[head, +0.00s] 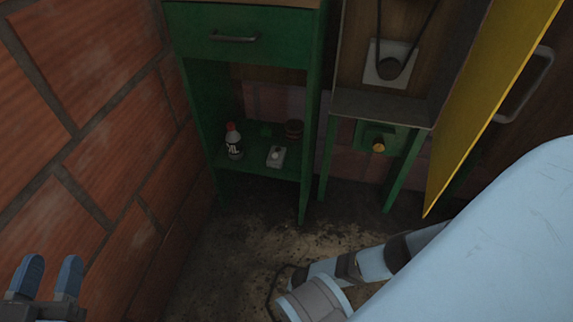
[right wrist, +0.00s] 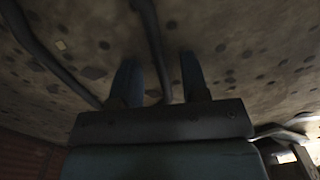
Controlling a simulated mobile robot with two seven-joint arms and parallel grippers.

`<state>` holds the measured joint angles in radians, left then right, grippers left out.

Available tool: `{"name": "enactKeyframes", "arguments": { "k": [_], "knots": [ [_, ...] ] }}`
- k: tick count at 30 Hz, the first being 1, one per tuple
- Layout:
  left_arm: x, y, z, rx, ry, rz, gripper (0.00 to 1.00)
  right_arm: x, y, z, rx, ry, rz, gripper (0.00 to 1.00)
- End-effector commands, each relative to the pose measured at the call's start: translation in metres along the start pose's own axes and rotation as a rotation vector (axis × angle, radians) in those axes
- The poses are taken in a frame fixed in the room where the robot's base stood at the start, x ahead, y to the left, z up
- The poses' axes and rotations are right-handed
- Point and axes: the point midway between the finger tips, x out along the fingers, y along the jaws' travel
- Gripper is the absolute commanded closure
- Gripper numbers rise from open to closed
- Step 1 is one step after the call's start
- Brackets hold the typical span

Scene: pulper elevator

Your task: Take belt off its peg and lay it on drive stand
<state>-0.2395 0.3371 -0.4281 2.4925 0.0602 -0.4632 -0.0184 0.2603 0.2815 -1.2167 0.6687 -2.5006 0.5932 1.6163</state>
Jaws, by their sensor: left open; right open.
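A thin dark belt-like strand (head: 432,18) runs down inside the open cabinet to a dark round piece (head: 390,68) on a white plate. I cannot tell whether this is the task's belt or its peg. No drive stand can be named for sure; a green-legged stand with a grey top (head: 380,105) is below the plate. My left gripper (head: 52,275) is open and empty at the lower left, far from the strand. My right gripper (right wrist: 160,82) is open above the floor; a dark cable-like strand (right wrist: 158,45) shows between its fingers, not visibly gripped.
A yellow door (head: 470,110) stands open at the right. A brick wall (head: 90,100) bounds the left. Stained floor (head: 240,230) is open between.

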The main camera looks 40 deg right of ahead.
Motion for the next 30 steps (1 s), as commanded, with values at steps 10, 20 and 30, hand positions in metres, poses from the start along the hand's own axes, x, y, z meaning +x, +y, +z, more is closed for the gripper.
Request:
{"name": "enactKeyframes", "arguments": {
  "k": [10,20,30],
  "knots": [
    [0.0,-0.001,-0.001,0.01,0.006,0.0,0.57,0.001,0.0,0.0,0.0,0.0,0.0,0.77],
    [0.0,0.0,-0.001,0.009,0.006,0.0,0.57,0.001,0.0,0.0,0.0,0.0,0.0,1.0],
    [0.002,0.0,-0.007,-0.016,-0.008,0.003,0.57,-0.012,0.002,0.012,0.0,-0.001,0.0,1.0]
  ]
}}
